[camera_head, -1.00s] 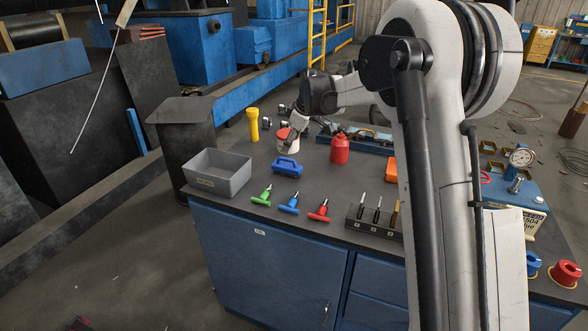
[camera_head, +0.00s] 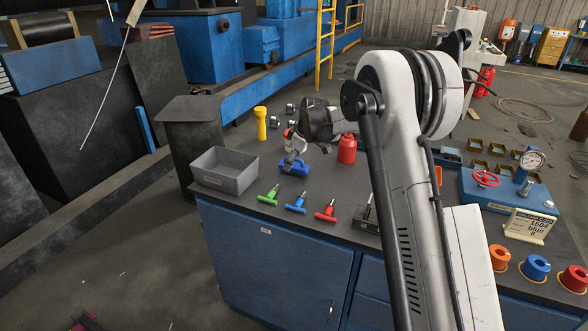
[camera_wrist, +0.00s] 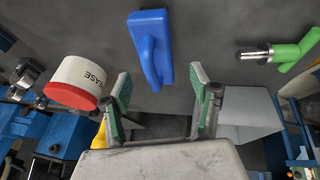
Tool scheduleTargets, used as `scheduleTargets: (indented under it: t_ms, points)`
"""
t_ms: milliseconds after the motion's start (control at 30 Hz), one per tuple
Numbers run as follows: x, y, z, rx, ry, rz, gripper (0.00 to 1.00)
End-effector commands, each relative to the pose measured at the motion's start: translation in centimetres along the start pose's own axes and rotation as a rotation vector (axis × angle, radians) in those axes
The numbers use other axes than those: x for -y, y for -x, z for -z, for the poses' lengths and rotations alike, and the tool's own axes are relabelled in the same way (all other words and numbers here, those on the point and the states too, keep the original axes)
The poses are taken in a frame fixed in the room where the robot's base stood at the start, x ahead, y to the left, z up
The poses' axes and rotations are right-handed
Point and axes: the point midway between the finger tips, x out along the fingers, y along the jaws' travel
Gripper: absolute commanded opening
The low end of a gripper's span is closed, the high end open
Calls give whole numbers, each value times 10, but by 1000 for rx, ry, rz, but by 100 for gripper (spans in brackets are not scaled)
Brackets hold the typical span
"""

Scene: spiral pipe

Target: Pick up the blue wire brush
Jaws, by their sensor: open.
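The blue wire brush (camera_head: 300,168), a block with a raised handle, lies on the dark bench top behind the coloured T-handled tools. In the wrist view the brush (camera_wrist: 151,50) is at the top centre, beyond the fingertips. My gripper (camera_wrist: 162,88) is open and empty, its two green-padded fingers apart with the brush's handle end ahead of the gap. In the head view my gripper (camera_head: 291,152) is just above the brush and partly covers it. I cannot tell the exact height between them.
A grease can (camera_wrist: 78,82) stands close to the left finger in the wrist view. A green T-handled tool (camera_wrist: 285,52) lies to the right. A grey bin (camera_head: 225,171), a yellow flashlight (camera_head: 261,123) and a red container (camera_head: 347,149) also stand on the bench.

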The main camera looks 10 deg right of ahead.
Motion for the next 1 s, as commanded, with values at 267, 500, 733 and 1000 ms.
scheduleTargets:
  t_ms: [267,500,733,1000]
  points:
    - [-2,-37,-2,0,0,0,58]
    - [-2,-42,-2,0,0,0,58]
    - [-2,-42,-2,0,0,0,34]
    - [-2,-42,-2,0,0,0,0]
